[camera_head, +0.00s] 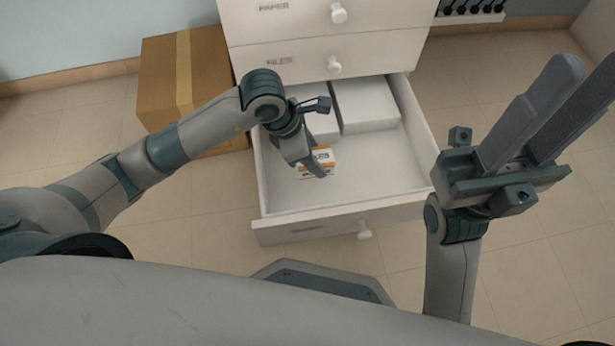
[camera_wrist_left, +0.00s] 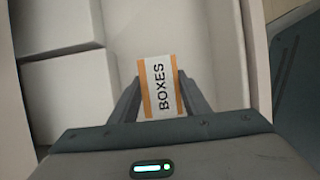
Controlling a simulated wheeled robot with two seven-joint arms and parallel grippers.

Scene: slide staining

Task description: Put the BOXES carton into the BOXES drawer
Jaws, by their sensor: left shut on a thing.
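The BOXES carton (camera_head: 318,160) is small and white with orange bands. It is over the left part of the open bottom drawer (camera_head: 380,190). My left gripper (camera_head: 318,168) is shut on it, pointing down into the drawer. In the left wrist view the carton (camera_wrist_left: 161,88) is between the two fingers, with its BOXES label facing the camera. I cannot tell whether the carton touches the drawer floor. The drawer's front label is too small to read. My right gripper (camera_head: 555,110) is raised at the right, its two fingers apart and nothing between them.
White boxes (camera_head: 363,104) stand at the back of the open drawer. The drawer's front right floor is bare. Closed drawers labelled PAPER (camera_head: 300,12) and another (camera_head: 300,60) are above. A brown cardboard box (camera_head: 160,85) stands on the floor left of the cabinet.

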